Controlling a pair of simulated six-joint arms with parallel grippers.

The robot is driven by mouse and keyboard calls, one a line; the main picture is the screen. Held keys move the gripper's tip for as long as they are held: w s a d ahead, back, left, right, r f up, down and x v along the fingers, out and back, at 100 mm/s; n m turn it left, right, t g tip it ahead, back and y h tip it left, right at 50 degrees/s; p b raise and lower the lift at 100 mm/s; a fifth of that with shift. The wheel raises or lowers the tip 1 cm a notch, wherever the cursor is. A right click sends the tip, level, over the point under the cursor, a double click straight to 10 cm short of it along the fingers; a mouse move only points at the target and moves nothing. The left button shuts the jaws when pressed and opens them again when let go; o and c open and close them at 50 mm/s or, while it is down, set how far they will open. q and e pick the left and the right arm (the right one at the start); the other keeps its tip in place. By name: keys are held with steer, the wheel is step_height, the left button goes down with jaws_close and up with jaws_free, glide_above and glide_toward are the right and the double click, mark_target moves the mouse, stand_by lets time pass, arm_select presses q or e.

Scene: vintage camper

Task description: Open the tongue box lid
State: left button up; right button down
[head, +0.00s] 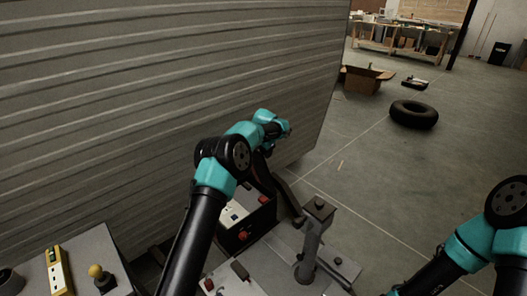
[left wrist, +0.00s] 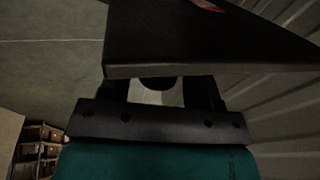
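The tongue box (head: 262,219) is a dark box beside the camper's ribbed wall. It stands open in the head view, with a pale panel and small parts showing inside. Its dark lid (head: 262,177) appears raised and tilted on the far side, partly behind my left arm. My left gripper (head: 268,150) is by the raised lid, mostly hidden by the wrist. In the left wrist view a dark panel (left wrist: 200,45), apparently the lid, with a red mark, crosses in front of the gripper and hides the fingertips. I cannot tell whether they touch it. My right gripper is out of view.
The camper wall (head: 150,110) rises close on the left. A jack post (head: 312,238) stands just right of the box. A yellow power strip (head: 59,271) lies at lower left. A tire (head: 413,114) and an open carton (head: 362,79) are on the floor farther off.

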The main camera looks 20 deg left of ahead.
arm_select(q)
steer(key=shift+d+r, duration=0.1)
steer(key=v, duration=1.7)
steer(key=shift+r, duration=0.1)
